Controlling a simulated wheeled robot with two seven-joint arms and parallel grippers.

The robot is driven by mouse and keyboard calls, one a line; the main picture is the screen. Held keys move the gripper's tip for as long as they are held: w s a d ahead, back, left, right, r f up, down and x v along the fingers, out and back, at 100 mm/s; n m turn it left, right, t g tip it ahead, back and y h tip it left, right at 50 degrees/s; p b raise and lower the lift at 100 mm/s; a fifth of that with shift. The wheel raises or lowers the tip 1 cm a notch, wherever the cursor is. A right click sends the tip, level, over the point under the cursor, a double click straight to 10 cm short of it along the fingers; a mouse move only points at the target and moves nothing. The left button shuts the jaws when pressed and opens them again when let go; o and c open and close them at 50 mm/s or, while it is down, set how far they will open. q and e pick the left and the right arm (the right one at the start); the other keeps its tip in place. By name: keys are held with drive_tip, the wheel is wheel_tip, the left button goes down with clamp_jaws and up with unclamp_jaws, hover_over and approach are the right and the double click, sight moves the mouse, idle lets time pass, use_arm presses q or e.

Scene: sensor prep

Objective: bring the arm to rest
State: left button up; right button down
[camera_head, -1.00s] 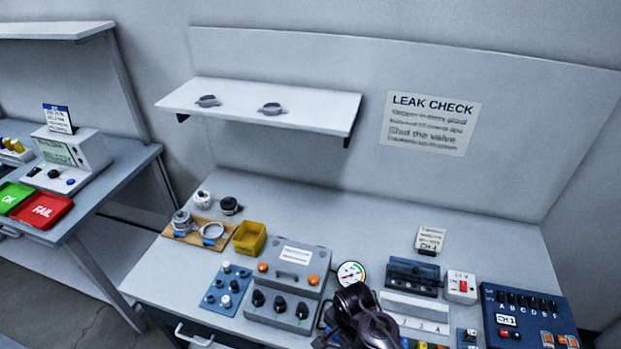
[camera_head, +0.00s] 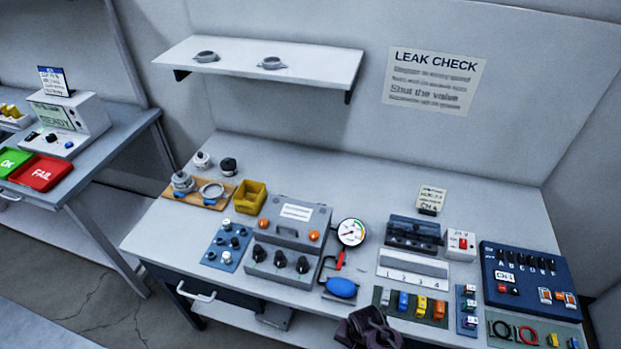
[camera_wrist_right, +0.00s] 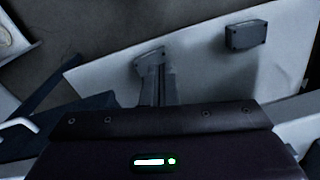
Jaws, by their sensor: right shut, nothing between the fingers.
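My right arm (camera_head: 368,328) shows as a dark shape at the bottom edge of the head view, in front of the workbench's front edge. In the right wrist view my right gripper (camera_wrist_right: 152,68) is shut and empty, with its grey fingers together. Behind it are a pale lower shelf (camera_wrist_right: 200,70) and the dark floor. I cannot see the fingers touching anything. My left gripper is not in view.
The workbench (camera_head: 300,165) holds a gauge (camera_head: 351,233), a blue bulb (camera_head: 341,288), a grey knob box (camera_head: 284,262) and a blue switch panel (camera_head: 530,281) near its front. A grey box (camera_wrist_right: 246,35) lies on the lower shelf. A drawer handle (camera_head: 196,292) juts out at front left.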

drive_tip(key=s+d+f+n+b, duration=0.2)
drive_tip(key=s+d+f+b, duration=0.1)
drive_tip(key=s+f, duration=0.55)
drive_tip(key=s+d+f+n+b, duration=0.3)
drive_tip(key=s+d+f, duration=0.15)
drive_tip(key=f, duration=0.75)
drive_tip(key=s+d+f+n+b, duration=0.3)
drive_tip(key=s+f, duration=0.5)
drive_tip(key=s, duration=0.5)
drive_tip(key=shift+s+d+f+t, duration=0.2)
drive_tip(key=shift+d+f+t, duration=0.15)
drive_tip(key=shift+d, duration=0.25)
